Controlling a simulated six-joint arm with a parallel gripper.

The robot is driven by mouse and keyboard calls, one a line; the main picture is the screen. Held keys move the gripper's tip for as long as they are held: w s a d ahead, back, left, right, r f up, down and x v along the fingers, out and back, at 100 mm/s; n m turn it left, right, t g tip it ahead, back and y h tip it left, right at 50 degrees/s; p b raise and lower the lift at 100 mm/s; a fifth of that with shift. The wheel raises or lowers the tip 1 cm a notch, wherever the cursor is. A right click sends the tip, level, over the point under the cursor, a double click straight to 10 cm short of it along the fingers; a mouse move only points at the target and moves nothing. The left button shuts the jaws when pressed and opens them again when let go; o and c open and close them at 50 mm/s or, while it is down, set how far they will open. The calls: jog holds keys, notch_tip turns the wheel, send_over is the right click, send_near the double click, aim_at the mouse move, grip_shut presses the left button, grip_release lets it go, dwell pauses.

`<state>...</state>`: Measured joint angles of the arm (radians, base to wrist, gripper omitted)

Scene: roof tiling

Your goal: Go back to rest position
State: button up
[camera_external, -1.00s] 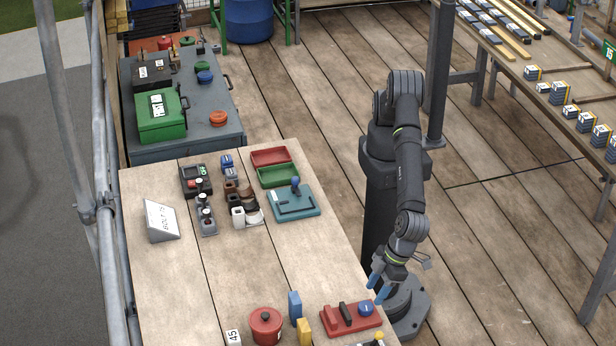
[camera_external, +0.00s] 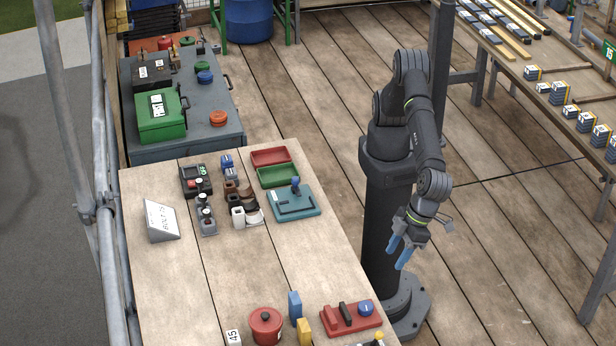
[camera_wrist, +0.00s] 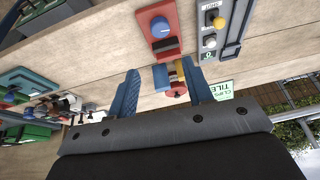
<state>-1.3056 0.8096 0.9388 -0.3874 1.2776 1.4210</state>
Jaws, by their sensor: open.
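My gripper (camera_external: 401,253) is open, with its two blue fingers apart and nothing between them. In the external view it hangs in the air to the right of the wooden table (camera_external: 190,290), past the table's right edge and above the plank floor. In the wrist view my gripper (camera_wrist: 165,92) shows its blue fingers spread, with the table and its items beyond them. The arm is bent, with its elbow raised above the dark column.
On the table's near end are a red block with a blue knob (camera_external: 351,318), a red pot (camera_external: 265,326), a blue block (camera_external: 295,307) and a yellow block (camera_external: 304,331). A teal tray (camera_external: 294,203) lies farther back. The floor right of the arm (camera_external: 500,260) is clear.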

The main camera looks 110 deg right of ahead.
aim_at(367, 305)
jog(key=shift+f, duration=0.1)
jog(key=x, duration=1.7)
jog(key=shift+w+f, duration=0.1)
jog(key=shift+f, duration=0.05)
jog(key=shift+d+f, duration=0.1)
jog(key=shift+f, duration=0.05)
jog(key=shift+r+n+y, duration=0.2)
jog(key=shift+n+y, duration=0.1)
jog(key=shift+n, duration=0.5)
jog(key=n+y, duration=0.1)
jog(key=n, duration=0.2)
jog(key=shift+d+g, duration=0.15)
jog(key=shift+g, duration=0.15)
jog(key=shift+w+d+n+g+y, duration=0.1)
jog(key=shift+n+g+y, duration=0.3)
jog(key=shift+n, duration=1.05)
jog(key=shift+w+n+g+y, duration=0.1)
jog(key=shift+n+g+y, duration=0.3)
jog(key=shift+n, duration=1.05)
jog(key=shift+r, duration=0.35)
jog(key=shift+v, duration=1.8)
